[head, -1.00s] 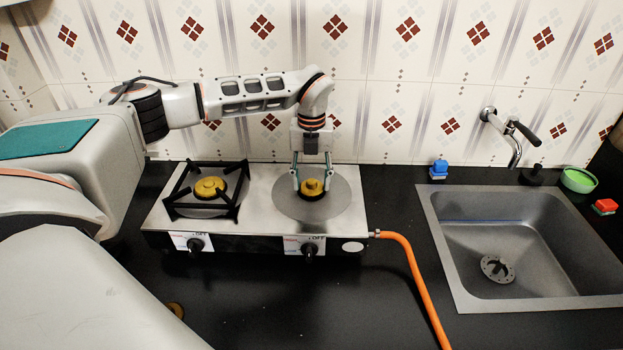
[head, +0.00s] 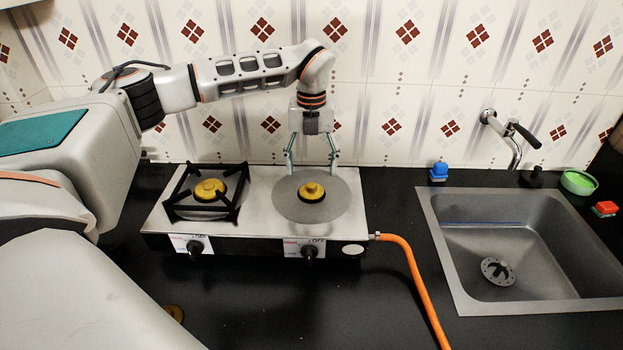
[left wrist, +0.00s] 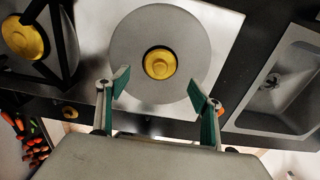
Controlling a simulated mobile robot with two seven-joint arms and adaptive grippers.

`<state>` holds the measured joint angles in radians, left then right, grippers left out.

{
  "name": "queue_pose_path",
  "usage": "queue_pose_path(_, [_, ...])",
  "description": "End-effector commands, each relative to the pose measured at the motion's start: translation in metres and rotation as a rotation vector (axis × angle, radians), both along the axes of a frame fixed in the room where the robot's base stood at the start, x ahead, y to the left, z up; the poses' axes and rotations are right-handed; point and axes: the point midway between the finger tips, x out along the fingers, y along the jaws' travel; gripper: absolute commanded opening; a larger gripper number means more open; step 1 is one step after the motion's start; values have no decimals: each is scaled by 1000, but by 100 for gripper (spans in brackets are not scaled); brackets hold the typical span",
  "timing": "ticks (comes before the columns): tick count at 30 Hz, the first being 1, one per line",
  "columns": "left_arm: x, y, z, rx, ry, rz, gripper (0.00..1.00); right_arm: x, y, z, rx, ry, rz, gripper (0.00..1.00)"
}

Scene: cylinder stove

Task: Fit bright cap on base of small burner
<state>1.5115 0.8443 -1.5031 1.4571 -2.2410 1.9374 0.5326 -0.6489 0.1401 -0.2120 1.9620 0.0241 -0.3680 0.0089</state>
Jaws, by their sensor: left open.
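The bright yellow cap (head: 312,190) sits on the dark base of the right burner, in the middle of a round grey plate (head: 290,208). It looks level; only a dark rim of the base shows beneath it. My left gripper (head: 311,170) is open and empty, above and slightly behind the cap, fingers wide apart and not touching it. In the left wrist view the cap (left wrist: 159,63) lies beyond the open fingertips (left wrist: 158,86). My right gripper is not in view.
The left burner carries another yellow cap (head: 209,188) under a black pot stand (head: 237,213). A yellowish piece (head: 175,312) lies on the counter, partly hidden by my arm. An orange hose (head: 413,270) runs from the stove. A sink (head: 450,290) is at right.

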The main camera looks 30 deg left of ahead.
Motion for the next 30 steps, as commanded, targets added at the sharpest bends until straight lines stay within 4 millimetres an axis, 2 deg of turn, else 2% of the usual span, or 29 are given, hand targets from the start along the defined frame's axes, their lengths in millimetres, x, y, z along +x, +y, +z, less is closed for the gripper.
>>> queue_pose_path(3, [1,0,25,0,-4,0,66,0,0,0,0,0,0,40])
queue_pose_path(10, [0,0,53,1,-2,0,66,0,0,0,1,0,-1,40])
queue_pose_path(15, [0,0,60,1,-1,-1,66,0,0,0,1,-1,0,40])
queue_pose_path(30, [0,0,60,1,-1,-1,66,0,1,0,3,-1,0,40])
